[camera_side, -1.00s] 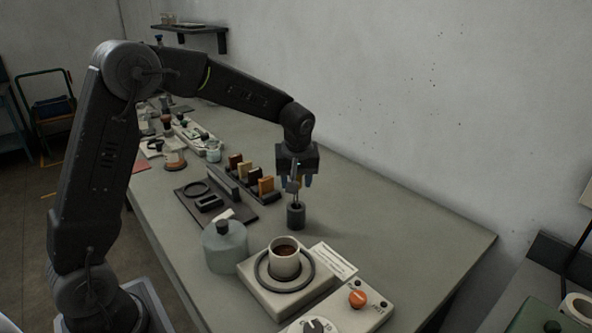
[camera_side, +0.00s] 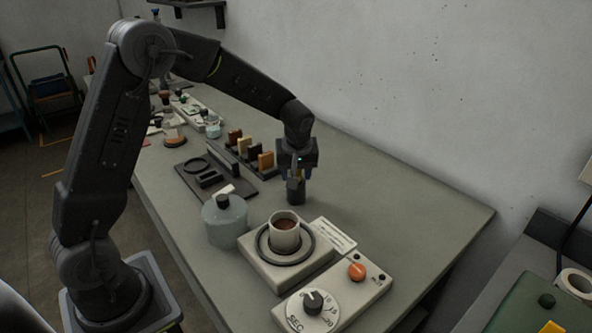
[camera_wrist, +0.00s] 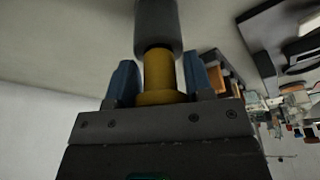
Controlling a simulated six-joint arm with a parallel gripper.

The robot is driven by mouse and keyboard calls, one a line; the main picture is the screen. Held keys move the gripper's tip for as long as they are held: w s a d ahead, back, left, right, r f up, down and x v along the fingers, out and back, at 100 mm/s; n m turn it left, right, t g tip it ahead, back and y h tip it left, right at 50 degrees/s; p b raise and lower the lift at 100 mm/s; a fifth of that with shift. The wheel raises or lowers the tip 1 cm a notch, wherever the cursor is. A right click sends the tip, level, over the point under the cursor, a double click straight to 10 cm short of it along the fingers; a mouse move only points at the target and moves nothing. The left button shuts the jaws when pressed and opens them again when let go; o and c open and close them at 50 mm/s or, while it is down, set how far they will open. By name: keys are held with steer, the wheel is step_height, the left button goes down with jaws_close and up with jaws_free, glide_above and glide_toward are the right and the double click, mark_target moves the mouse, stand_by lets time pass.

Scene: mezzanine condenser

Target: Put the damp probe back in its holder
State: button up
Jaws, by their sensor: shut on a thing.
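My gripper (camera_side: 297,172) points down near the middle of the bench. Its blue fingers (camera_wrist: 162,88) close on the brass part of the damp probe (camera_wrist: 160,72). In the side view a bit of brass shows between the jaws. In the wrist view a grey cylinder (camera_wrist: 157,25) meets the brass part end on. I cannot tell how deep the probe sits in it; the joint is dark and partly hidden.
A cup of brown liquid (camera_side: 286,232) stands on a pale base (camera_side: 262,262) in front. A glass jar (camera_side: 224,222) is to its left. A rack of coloured blocks (camera_side: 250,158) and a dark tray (camera_side: 190,180) lie left of my gripper. Bare bench (camera_side: 410,200) lies to the right.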

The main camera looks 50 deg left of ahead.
steer(key=o, duration=1)
steer(key=shift+o, duration=0.2)
steer(key=shift+r, duration=0.1)
steer(key=v, duration=1.3)
steer(key=s+d+m+t+h, duration=0.1)
steer(key=s+d+m, duration=0.1)
steer(key=s, duration=0.6)
steer(key=s+d+r+m+t, duration=0.1)
steer(key=s+d+m, duration=0.1)
steer(key=s+m, duration=0.3)
steer(key=s+d+r+m+t+h, duration=0.1)
steer(key=s+d+m, duration=0.2)
steer(key=s, duration=0.8)
steer(key=shift+m+t+h, duration=0.3)
steer(key=shift+m+t, duration=0.1)
steer(key=shift+m, duration=0.2)
